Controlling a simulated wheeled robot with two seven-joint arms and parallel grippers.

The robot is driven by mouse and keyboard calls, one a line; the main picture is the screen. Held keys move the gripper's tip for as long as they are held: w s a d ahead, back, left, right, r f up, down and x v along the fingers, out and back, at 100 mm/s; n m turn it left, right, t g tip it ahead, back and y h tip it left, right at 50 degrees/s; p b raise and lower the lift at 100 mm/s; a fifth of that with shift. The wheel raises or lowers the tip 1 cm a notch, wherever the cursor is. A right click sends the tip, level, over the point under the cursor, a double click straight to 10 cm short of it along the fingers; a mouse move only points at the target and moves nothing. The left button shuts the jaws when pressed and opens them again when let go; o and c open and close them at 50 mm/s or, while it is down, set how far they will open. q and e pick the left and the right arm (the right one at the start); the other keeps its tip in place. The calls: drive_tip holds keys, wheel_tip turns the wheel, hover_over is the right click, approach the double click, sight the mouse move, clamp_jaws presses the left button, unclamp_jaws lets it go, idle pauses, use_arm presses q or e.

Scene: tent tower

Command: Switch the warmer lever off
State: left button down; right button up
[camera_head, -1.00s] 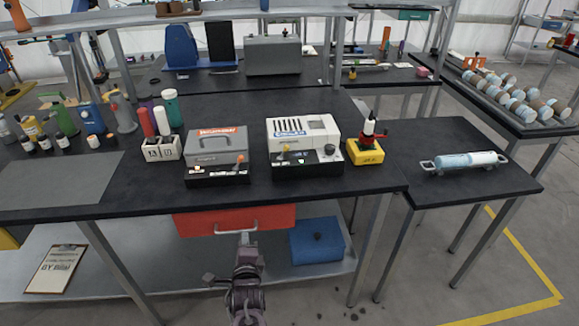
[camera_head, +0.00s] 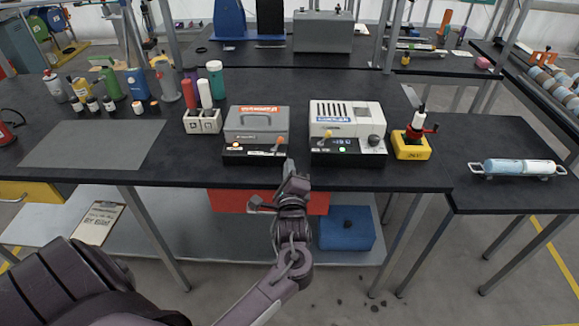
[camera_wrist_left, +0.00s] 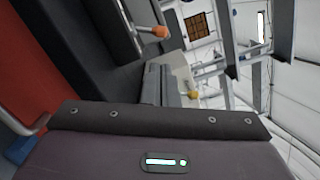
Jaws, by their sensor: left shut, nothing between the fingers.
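The warmer (camera_head: 257,122) is a grey box with an orange label and a handle, on a black base on the bench. Its lever has an orange knob (camera_head: 281,140) at the right of the base front, and a small orange light glows at the left. In the left wrist view the orange knob (camera_wrist_left: 160,32) shows near the top. My left gripper (camera_head: 290,168) is shut and empty, at the bench's front edge, below and slightly right of the lever; I see no contact. My right gripper is not in view.
A white machine with a blue label (camera_head: 346,117) stands just right of the warmer, with its own yellow-orange lever (camera_head: 330,134). A white block holder (camera_head: 202,122) stands to the left. A red drawer (camera_head: 232,201) hangs below the bench top. A grey mat (camera_head: 95,144) lies farther left.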

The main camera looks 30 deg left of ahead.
sight(277, 144)
use_arm(q)
drive_tip(key=x, duration=0.7)
drive_tip(key=shift+w+a+p, duration=0.1)
drive_tip(key=shift+p, duration=0.25)
drive_tip(key=shift+w, duration=0.15)
